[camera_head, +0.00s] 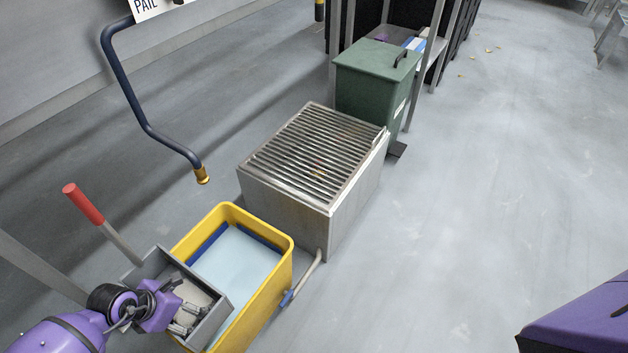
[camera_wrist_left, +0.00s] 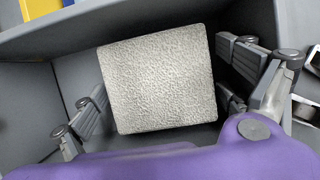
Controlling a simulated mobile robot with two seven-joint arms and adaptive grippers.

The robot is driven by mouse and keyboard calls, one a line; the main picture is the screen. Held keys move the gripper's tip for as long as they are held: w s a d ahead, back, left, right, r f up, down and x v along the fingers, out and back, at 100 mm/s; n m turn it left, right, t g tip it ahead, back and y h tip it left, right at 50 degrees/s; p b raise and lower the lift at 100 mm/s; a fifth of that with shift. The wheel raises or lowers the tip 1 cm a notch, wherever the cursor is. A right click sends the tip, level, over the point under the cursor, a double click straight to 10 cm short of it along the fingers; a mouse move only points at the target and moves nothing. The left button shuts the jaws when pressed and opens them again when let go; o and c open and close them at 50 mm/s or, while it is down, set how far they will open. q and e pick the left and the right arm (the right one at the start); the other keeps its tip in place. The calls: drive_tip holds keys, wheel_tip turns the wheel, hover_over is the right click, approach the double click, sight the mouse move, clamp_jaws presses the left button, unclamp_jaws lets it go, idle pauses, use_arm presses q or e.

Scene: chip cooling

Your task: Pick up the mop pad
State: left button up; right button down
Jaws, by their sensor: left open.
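The mop pad (camera_wrist_left: 158,80) is a light grey, textured square block. It lies inside a grey open box (camera_head: 222,303) at the near left end of the yellow bucket (camera_head: 285,258). In the head view the pad (camera_head: 193,291) is partly hidden by my left gripper (camera_head: 187,317). My left gripper is open and reaches down into the box. In the left wrist view its fingers stand on either side of the pad, with a visible gap at the left; contact at the right is hard to tell. My right gripper is out of view.
The bucket holds pale blue water (camera_head: 232,262). A red-handled lever (camera_head: 84,204) rises beside the grey box. A slatted metal unit (camera_head: 315,160) and a green lidded bin (camera_head: 372,80) stand behind. A bent dark pipe (camera_head: 140,110) hangs at left.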

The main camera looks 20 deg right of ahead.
use_arm(q)
drive_tip(key=c, duration=0.9)
